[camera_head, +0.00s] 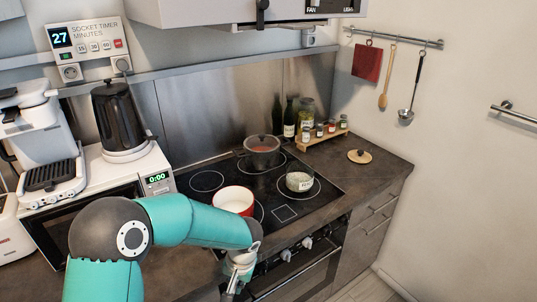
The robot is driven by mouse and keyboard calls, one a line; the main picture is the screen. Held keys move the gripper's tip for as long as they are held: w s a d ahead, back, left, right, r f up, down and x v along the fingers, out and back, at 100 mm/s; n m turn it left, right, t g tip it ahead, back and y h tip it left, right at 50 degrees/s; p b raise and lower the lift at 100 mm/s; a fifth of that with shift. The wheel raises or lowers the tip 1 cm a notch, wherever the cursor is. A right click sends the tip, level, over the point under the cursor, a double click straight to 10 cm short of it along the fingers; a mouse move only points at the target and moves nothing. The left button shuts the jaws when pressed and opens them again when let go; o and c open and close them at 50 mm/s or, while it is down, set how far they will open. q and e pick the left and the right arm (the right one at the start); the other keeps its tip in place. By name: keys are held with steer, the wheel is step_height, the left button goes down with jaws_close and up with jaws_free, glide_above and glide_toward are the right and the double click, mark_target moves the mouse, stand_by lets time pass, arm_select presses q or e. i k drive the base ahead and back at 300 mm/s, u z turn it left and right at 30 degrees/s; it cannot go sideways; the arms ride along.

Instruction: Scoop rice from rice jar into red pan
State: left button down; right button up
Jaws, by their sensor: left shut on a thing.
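The red pan (233,201), with a white inside, stands on the left front part of the black cooktop. The rice jar (299,182) is a short, open-looking glass jar with a label and pale contents, on the cooktop to the right of the pan. A round wooden lid (360,156) lies on the counter further right. My left gripper (236,280) points down in front of the cooktop's front edge, nearer than the pan. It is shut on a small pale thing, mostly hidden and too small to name. My right gripper is out of view.
A grey pot (262,152) with reddish contents stands on the back of the cooktop. A wooden rack (322,135) holds small jars, with bottles behind. A black kettle (117,118) and coffee machine (42,145) stand left. A ladle (407,112) hangs on the wall. The right counter is mostly clear.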

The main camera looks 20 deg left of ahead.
mark_target(297, 185)
steer(key=u, duration=0.1)
steer(key=i, duration=0.95)
steer(key=z, duration=0.1)
